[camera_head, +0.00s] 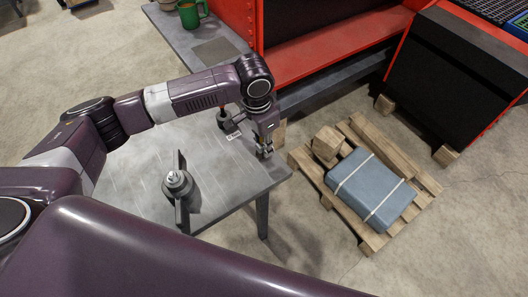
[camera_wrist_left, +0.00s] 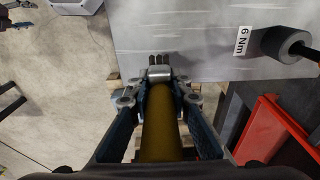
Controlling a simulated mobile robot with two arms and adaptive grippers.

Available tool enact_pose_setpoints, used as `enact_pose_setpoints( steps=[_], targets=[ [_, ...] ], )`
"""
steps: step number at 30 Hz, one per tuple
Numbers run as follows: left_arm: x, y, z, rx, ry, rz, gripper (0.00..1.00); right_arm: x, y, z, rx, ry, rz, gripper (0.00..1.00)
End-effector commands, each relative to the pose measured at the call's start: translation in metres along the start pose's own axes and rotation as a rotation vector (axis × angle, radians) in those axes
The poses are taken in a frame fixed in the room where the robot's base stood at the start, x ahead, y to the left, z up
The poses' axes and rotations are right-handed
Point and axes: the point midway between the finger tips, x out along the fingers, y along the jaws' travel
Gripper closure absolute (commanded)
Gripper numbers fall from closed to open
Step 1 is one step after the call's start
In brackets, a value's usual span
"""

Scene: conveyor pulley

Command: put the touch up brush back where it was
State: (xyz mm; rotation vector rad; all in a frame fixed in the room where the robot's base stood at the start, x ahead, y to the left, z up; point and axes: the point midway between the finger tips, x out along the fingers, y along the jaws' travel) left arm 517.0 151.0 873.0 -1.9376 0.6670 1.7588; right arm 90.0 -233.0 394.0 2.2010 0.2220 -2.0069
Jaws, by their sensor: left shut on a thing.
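My left gripper (camera_head: 265,148) hangs over the right edge of the grey metal table (camera_head: 140,160). In the left wrist view its fingers are shut around an olive-yellow rod or handle (camera_wrist_left: 160,125), which I take to be the touch up brush. The brush's original place cannot be made out. My right gripper is not in view.
A dark round-based tool (camera_head: 225,121) stands near a white "6 Nm" label (camera_wrist_left: 242,40). A shaft-like metal part (camera_head: 177,184) is on the table's front. A wooden pallet (camera_head: 375,241) with a strapped blue-grey box (camera_head: 370,188) lies on the floor right. A green mug (camera_head: 191,13) stands behind.

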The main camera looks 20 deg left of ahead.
Motion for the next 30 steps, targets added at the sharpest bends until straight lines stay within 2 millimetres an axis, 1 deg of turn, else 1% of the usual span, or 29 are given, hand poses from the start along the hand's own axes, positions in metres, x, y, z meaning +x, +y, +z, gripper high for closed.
enact_pose_setpoints(
  steps=[2, 6, 10, 22, 23, 27, 30],
  targets=[
    [0.006, 0.000, 0.001, 0.000, -0.001, 0.001, 1.00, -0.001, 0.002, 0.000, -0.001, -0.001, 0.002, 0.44],
    [0.027, 0.001, 0.003, -0.001, -0.002, 0.001, 1.00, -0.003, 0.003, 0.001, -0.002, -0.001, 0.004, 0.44],
    [0.042, 0.001, 0.004, 0.000, -0.002, 0.000, 1.00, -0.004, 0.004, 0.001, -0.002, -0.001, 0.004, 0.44],
    [0.047, 0.000, 0.005, 0.000, 0.000, 0.000, 1.00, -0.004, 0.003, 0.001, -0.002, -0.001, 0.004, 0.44],
    [0.048, 0.000, 0.005, 0.001, 0.000, 0.000, 0.80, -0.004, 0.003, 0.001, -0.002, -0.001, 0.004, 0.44],
    [0.047, 0.000, 0.005, 0.000, 0.000, -0.001, 0.64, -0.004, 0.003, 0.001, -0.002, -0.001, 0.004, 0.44],
    [0.047, 0.000, 0.005, 0.000, 0.000, -0.001, 0.64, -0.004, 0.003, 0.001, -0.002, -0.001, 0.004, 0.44]
  ],
)
